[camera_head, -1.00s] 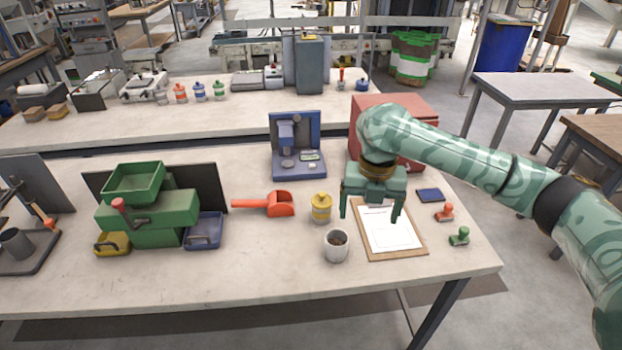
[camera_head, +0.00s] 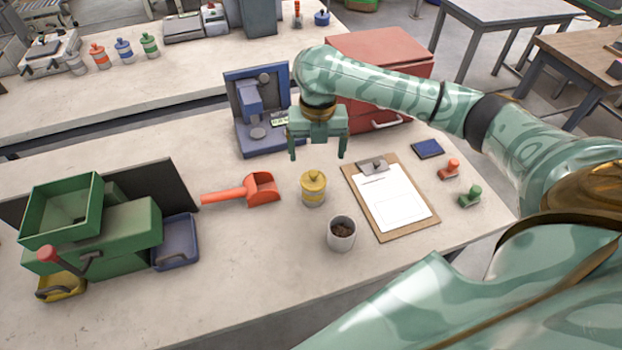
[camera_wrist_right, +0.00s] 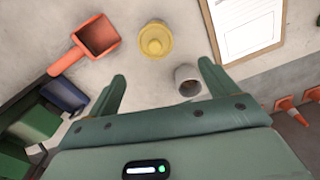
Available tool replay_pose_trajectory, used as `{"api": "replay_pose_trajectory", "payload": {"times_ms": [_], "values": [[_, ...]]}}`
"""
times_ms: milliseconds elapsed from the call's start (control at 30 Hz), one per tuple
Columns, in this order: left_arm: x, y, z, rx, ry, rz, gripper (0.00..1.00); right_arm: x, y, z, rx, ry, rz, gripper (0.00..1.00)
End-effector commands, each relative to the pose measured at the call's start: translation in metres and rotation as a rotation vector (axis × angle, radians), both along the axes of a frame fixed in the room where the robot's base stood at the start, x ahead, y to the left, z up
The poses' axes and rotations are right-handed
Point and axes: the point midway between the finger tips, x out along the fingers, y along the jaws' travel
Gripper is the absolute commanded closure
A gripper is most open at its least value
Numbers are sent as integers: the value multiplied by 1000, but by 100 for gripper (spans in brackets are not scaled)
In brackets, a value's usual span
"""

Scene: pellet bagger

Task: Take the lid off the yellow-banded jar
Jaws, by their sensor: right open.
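The yellow-banded jar (camera_head: 313,190) stands upright on the bench, with its yellow lid (camera_head: 313,178) on top. It also shows in the right wrist view (camera_wrist_right: 155,40), seen from above, beyond the fingertips. My right gripper (camera_head: 318,156) is open and empty, fingers pointing down, above and behind the jar and apart from it. My left gripper is not in view.
A grey cup (camera_head: 341,234) of dark pellets stands just in front of the jar. A red scoop (camera_head: 262,190) lies left, a clipboard (camera_head: 407,212) right. A blue device (camera_head: 242,120) and a red box (camera_head: 395,62) stand behind. A green machine (camera_head: 110,235) is at left.

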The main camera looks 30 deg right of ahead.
Motion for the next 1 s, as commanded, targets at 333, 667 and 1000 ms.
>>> {"api": "replay_pose_trajectory", "payload": {"times_ms": [333,667,1000], "values": [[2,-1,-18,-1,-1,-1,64,1,0,-44,1,0,0,15],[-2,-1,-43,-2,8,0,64,9,2,-92,0,1,-1,15],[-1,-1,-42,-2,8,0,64,9,2,-92,0,-2,0,42]]}}
